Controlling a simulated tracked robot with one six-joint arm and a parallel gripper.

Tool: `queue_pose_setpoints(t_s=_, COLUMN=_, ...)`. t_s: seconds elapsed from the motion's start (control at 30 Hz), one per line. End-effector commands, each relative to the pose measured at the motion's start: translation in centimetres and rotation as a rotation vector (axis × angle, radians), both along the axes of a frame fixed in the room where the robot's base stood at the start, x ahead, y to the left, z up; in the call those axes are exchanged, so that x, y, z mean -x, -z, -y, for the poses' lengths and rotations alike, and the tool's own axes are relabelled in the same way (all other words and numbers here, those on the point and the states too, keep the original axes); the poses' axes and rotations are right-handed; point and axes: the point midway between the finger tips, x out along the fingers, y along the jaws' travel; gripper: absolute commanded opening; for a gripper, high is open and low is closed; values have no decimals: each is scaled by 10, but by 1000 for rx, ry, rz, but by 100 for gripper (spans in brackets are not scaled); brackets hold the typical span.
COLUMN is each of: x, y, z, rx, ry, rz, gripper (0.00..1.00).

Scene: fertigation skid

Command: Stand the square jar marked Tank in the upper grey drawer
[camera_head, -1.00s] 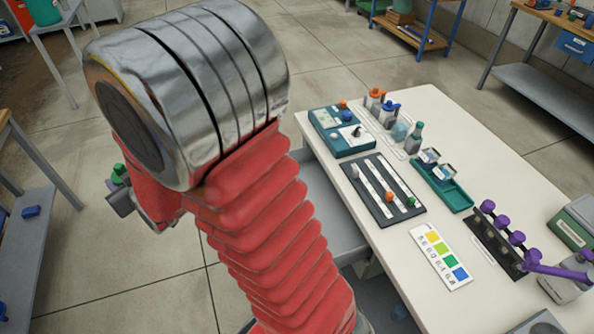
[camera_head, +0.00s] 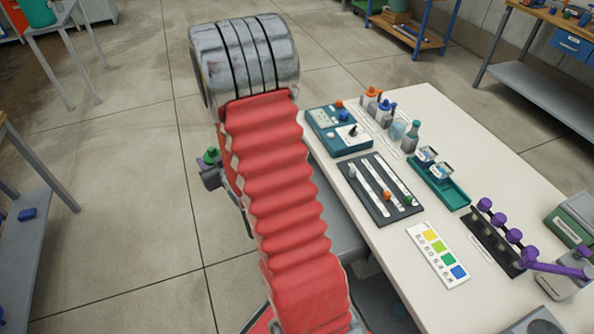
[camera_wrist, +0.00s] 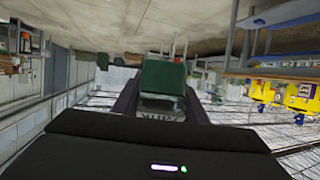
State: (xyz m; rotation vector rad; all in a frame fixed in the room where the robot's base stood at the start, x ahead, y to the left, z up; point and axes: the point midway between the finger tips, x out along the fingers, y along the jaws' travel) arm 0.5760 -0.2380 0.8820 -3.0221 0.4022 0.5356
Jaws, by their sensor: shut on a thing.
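A jar with a green top (camera_head: 211,155) is in my gripper (camera_head: 208,174), left of my arm in the head view and apart from the bench. In the wrist view, my gripper (camera_wrist: 160,104) is shut on the jar (camera_wrist: 164,78), its green part between the dark fingers. The jar's pale label shows dark letters, upside down and too small to read surely. A grey open drawer (camera_head: 335,204) juts out below the bench's near left edge. My arm hides much of it, so its inside and any drawer beneath cannot be made out.
The white bench (camera_head: 400,270) stands right of my arm. It bears a teal meter (camera_head: 338,131), a dark slotted board (camera_head: 380,189), a teal tray (camera_head: 440,182), a colour chart (camera_head: 438,255) and a purple-knobbed rack (camera_head: 497,238). Open floor lies left of my arm.

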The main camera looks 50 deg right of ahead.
Motion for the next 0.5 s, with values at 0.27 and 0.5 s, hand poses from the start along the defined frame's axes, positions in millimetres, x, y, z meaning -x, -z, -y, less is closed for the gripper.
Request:
queue_pose_setpoints(t_s=0.27, x=39, y=31, z=67, rx=-1, ry=80, rz=-1, gripper=15)
queue_pose_setpoints(t_s=0.5, x=80, y=57, z=115, rx=-1, ry=143, rz=-2, gripper=15)
